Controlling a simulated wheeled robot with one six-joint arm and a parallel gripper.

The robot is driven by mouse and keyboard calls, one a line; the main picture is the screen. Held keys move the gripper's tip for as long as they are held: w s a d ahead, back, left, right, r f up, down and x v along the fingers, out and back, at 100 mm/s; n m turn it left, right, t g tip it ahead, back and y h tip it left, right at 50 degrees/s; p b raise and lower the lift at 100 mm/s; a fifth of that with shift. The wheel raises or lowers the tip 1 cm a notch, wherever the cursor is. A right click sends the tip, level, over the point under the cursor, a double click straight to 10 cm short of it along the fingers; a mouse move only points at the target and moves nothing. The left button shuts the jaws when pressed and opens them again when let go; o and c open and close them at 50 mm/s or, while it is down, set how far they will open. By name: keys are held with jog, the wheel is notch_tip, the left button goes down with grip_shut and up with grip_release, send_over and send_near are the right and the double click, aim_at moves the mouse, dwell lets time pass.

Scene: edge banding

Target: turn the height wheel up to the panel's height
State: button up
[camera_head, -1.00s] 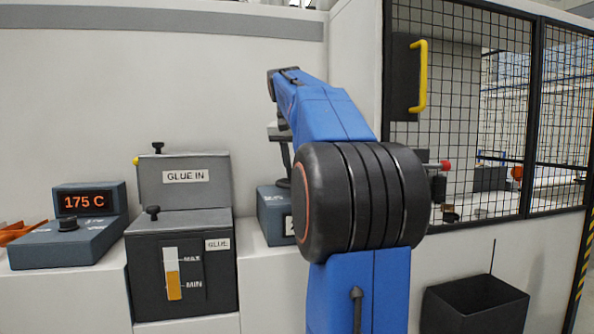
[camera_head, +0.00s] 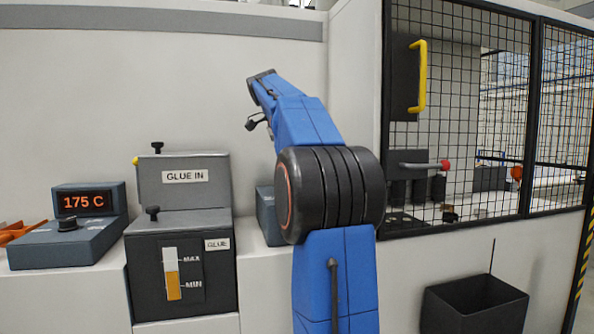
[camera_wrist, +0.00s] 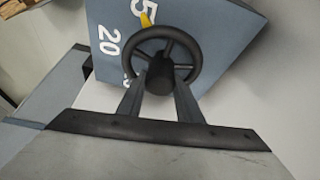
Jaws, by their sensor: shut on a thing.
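The height wheel (camera_wrist: 190,50) is a dark, spoked ring with a central knob (camera_wrist: 160,75), on a blue-grey box (camera_wrist: 225,25). The box face has white numbers, with 20 readable, a partly cut-off number ending in 5 at the top edge, and a yellow pointer (camera_wrist: 147,18) beside it. My gripper (camera_wrist: 160,84) is shut on the wheel, its two fingers on either side of the knob. In the head view the box (camera_head: 267,215) is mostly hidden behind my blue arm, and the wheel and fingers are hidden. No panel can be made out.
A glue unit (camera_head: 181,255) and a 175 C display box (camera_head: 70,235) stand to the left. A mesh guard (camera_head: 462,110) with a yellow handle (camera_head: 420,76) is to the right. Behind it is a red-tipped lever (camera_head: 430,166). A black bin (camera_head: 475,306) is below.

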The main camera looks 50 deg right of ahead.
jog(key=shift+m, duration=0.5)
jog(key=o, duration=1)
jog(key=shift+o, duration=0.2)
